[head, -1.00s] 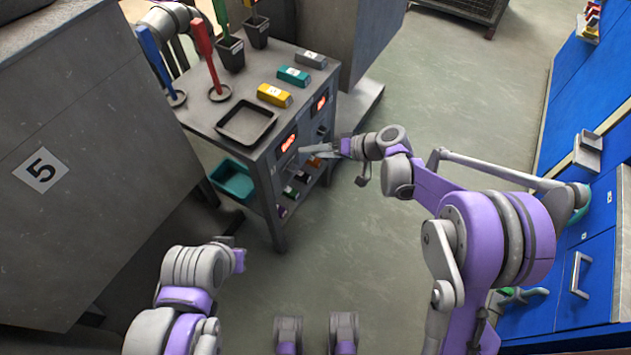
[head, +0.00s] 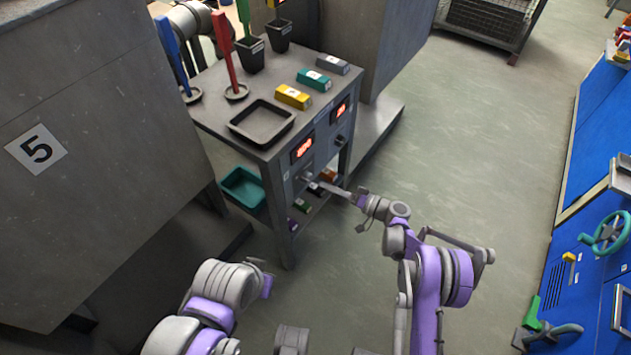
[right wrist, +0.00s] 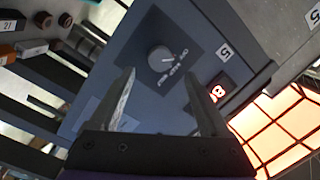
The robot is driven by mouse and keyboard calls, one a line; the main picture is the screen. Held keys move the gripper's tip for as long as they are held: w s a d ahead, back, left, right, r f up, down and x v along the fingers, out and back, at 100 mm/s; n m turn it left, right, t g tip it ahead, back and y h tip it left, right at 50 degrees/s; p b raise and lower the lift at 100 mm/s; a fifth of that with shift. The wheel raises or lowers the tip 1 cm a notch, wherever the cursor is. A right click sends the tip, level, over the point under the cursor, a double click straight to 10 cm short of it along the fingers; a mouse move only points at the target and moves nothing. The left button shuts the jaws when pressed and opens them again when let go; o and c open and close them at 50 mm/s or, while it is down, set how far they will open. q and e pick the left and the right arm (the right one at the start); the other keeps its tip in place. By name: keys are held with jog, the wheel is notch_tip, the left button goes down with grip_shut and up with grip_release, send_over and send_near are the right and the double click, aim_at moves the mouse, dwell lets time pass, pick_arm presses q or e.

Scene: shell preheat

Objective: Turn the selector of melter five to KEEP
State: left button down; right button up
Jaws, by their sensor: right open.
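The selector (right wrist: 162,58) is a round grey knob on a dark plate in the right wrist view. Its light pointer line slants toward small white markings at its lower right, too blurred to read surely. A label 5 (right wrist: 225,50) and a lit red display (right wrist: 217,92) sit beside it. My right gripper (right wrist: 160,90) is open, its fingers apart and pointing toward the panel, with the knob beyond the gap between the tips. In the head view my right gripper (head: 320,186) is at the cart's front panel and hides the knob. My left gripper (head: 256,264) is low at centre left, its jaws unclear.
The cart top holds a black tray (head: 262,122), yellow (head: 293,96), teal (head: 314,79) and grey (head: 332,64) blocks, and red (head: 224,45) and blue (head: 172,55) upright tools. A large grey cabinet marked 5 (head: 80,180) stands left.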

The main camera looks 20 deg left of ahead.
aim_at(311, 179)
jog(key=x, duration=0.6)
grip_shut()
dwell(0.3)
